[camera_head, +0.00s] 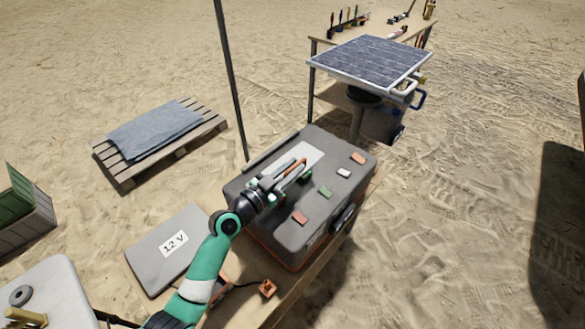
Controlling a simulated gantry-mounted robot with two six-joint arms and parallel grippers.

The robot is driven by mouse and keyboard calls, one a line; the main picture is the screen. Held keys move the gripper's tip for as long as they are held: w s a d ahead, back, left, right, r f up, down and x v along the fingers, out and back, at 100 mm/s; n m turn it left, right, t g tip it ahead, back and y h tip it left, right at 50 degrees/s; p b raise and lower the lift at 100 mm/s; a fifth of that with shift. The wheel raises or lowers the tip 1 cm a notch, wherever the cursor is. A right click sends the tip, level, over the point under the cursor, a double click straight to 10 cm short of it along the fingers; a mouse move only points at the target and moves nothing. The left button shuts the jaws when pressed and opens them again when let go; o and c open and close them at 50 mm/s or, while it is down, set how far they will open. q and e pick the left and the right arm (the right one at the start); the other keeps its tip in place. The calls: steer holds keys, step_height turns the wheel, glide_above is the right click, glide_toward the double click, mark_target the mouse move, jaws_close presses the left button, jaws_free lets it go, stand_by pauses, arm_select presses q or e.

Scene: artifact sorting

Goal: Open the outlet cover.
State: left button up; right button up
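A large dark grey case (330,155) lies on a wooden table, with several small coloured tabs and a light panel (303,152) on its top. My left gripper (300,164) is over that panel, pointing up and to the right. Its two fingers look parted, with an orange-brown strip showing near them; I cannot tell whether they touch it. No part is clearly recognisable as the outlet cover; my gripper hides some of the panel. My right gripper is not in view.
A grey box marked 12 V (150,262) sits left of the case. An orange plug (268,288) with a dark cable lies in front. A thin dark pole (232,80) and a solar panel (370,62) stand behind. A pallet with blue cloth (155,130) is on the sand.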

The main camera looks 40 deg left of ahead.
arm_select(q)
jaws_close()
stand_by(1.1)
